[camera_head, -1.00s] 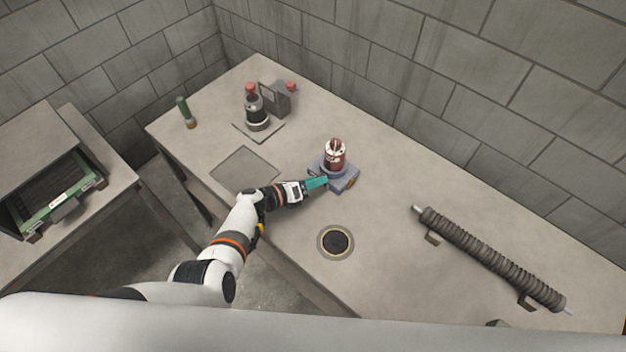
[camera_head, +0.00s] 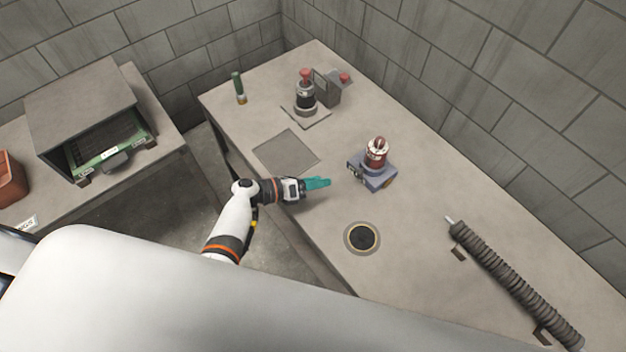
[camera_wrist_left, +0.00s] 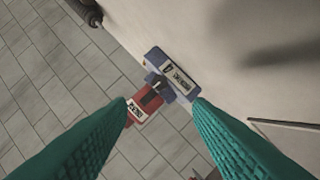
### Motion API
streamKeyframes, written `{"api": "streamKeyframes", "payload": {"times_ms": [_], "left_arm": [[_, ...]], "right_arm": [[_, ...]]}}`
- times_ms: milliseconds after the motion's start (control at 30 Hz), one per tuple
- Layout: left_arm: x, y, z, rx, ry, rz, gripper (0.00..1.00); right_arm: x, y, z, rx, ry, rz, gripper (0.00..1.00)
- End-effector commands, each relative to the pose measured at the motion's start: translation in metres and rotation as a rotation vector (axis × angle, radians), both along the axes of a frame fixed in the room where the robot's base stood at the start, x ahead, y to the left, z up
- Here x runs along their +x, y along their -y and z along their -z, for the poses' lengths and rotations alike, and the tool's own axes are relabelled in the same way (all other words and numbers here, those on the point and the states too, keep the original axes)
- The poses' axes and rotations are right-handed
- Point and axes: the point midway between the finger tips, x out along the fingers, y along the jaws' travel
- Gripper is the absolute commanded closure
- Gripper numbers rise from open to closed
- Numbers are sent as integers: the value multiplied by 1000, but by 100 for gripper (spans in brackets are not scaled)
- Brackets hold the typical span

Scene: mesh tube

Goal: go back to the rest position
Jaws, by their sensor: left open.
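My left gripper (camera_head: 319,184) has teal fingers and reaches over the near edge of the long bench. In the left wrist view its two fingers (camera_wrist_left: 160,108) stand wide apart with nothing between them touching. A red device on a blue-grey base (camera_head: 374,177) stands on the bench to the right of the gripper, clear of it. The same device shows beyond the fingertips in the left wrist view (camera_wrist_left: 174,73). My right gripper is in neither view.
A round black-centred port (camera_head: 362,238) and a ribbed tube on supports (camera_head: 510,278) lie to the right. A dark red-topped device (camera_head: 305,95), a green cylinder (camera_head: 238,88) and a flat square plate (camera_head: 286,152) are farther back. An open metal box (camera_head: 90,110) is on the left table.

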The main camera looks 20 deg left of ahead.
Motion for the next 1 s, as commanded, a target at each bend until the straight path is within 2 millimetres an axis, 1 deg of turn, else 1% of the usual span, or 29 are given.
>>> {"api": "streamKeyframes", "payload": {"times_ms": [33,167,667,767,867,967,1000], "left_arm": [[-3,-4,-1,1,0,-1,54],[-6,-7,-3,0,0,0,54],[-6,-7,-3,0,0,0,54],[-10,-7,-2,40,28,28,54],[-29,-6,-2,204,150,145,54],[-64,-6,-3,497,379,383,54],[-80,-7,-4,629,491,508,54]], "right_arm": [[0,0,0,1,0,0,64],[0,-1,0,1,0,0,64],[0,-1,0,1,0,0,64],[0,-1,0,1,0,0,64],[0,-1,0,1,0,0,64],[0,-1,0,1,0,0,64],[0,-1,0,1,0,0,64]]}}
